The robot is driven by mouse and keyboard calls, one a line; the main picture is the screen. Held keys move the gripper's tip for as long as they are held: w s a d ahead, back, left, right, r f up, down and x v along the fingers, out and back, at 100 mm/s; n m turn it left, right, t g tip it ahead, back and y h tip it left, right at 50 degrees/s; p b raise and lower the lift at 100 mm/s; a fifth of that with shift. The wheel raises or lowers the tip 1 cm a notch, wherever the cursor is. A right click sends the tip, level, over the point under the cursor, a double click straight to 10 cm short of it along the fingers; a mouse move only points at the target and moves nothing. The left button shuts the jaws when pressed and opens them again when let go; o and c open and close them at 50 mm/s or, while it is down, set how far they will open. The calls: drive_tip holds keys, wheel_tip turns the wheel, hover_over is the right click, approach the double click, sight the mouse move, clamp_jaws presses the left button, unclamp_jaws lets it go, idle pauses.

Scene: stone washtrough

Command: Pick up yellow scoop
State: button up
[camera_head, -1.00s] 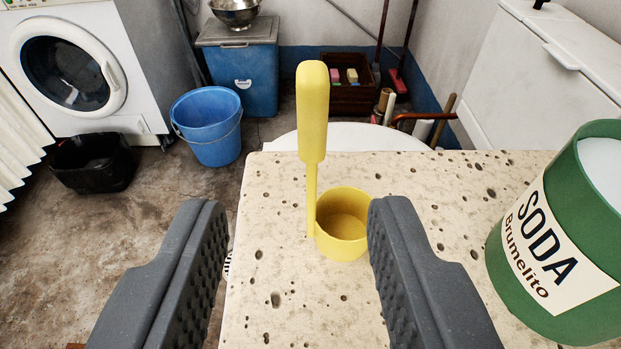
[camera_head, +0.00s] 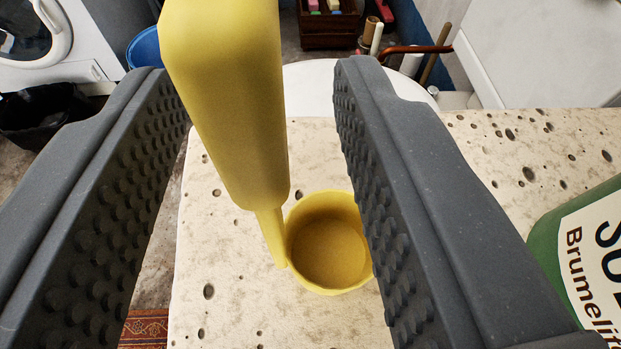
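The yellow scoop (camera_head: 226,100) stands on the pitted stone top (camera_head: 235,255), its thick handle rising toward the camera and its round cup (camera_head: 328,245) resting open side up. My gripper (camera_head: 258,85) is open, with one grey studded finger on each side of the handle. The right finger hides a little of the cup's right edge. The top of the handle is cut off by the picture's upper edge.
A green soda tub (camera_head: 575,255) stands on the stone at the right, beyond the right finger. A white round surface (camera_head: 310,88) lies behind the stone's far edge. A washing machine (camera_head: 90,35), black bin (camera_head: 45,115) and blue bucket (camera_head: 146,48) are on the floor at left.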

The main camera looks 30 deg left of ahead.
sight(192, 17)
clamp_jaws()
drive_tip(key=shift+r, duration=0.2)
drive_tip(key=shift+r, duration=0.55)
drive_tip(key=shift+s+d+r+p, duration=0.1)
drive_tip(key=shift+s+r+p, duration=0.15)
drive_tip(key=shift+r, duration=0.4)
drive_tip(key=shift+s+d+r+p, duration=0.1)
drive_tip(key=shift+r+p, duration=0.2)
drive_tip(key=shift+r, duration=0.3)
drive_tip(key=s+d, duration=0.3)
drive_tip(key=s, duration=0.4)
drive_tip(key=s+d+r+p, duration=0.1)
drive_tip(key=s+d, duration=0.2)
drive_tip(key=s, duration=0.3)
drive_tip(key=shift+s+d, duration=0.25)
drive_tip(key=shift+s, duration=0.15)
